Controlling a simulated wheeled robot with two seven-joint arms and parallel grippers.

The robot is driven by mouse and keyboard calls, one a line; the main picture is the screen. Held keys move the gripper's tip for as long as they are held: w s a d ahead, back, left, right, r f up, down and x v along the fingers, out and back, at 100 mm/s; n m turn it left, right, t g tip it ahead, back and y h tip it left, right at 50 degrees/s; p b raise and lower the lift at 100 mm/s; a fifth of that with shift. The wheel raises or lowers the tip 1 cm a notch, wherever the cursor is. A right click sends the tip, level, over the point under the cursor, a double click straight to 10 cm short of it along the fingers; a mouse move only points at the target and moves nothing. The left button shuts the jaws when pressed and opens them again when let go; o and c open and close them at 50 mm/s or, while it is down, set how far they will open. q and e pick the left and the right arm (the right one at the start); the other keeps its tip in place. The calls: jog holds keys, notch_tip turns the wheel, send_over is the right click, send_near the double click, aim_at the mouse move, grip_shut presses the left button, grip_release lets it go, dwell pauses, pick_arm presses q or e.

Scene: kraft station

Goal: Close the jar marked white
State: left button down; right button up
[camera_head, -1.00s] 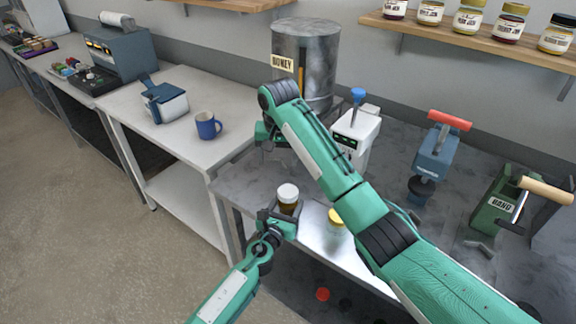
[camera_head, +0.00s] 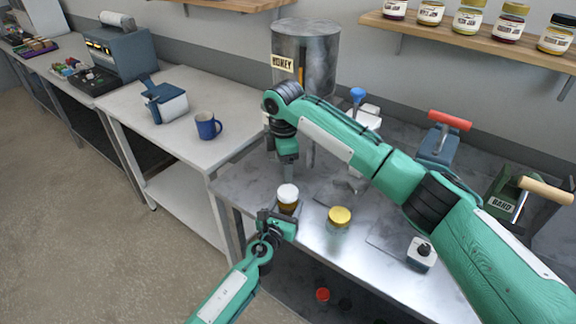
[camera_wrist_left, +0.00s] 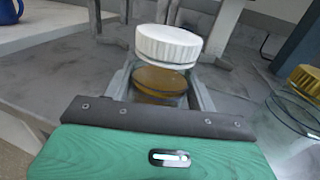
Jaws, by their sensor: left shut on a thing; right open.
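The jar with the white lid (camera_head: 288,193) stands at the front left of the metal table, with amber contents. In the left wrist view the white lid (camera_wrist_left: 168,46) is on top of the jar (camera_wrist_left: 160,84), over a clear glass band; I cannot tell how tightly it sits. My left gripper (camera_head: 283,216) is shut around the jar's body, below the lid. My right gripper (camera_head: 289,170) points down just behind and above the jar, apart from the lid. It is open and empty; its fingertips are small and hard to make out.
A yellow-lidded jar (camera_head: 339,218) stands to the right, near the left gripper. The honey dispenser (camera_head: 306,50) stands behind. A small white device (camera_head: 421,255) is at the front right. A blue mug (camera_head: 207,126) is on the white table. A red lid (camera_head: 323,295) lies below.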

aim_at(288, 191)
jog(key=n, duration=0.1)
jog(key=d+n, duration=0.1)
jog(key=n, duration=0.1)
jog(key=shift+s+d+f, duration=0.1)
jog(key=shift+s+f, duration=0.1)
jog(key=shift+f, duration=0.15)
jog(key=shift+f, duration=0.1)
jog(key=shift+f, duration=3.95)
jog(key=c, duration=1)
jog(key=m, duration=1.1)
jog(key=o, duration=1.1)
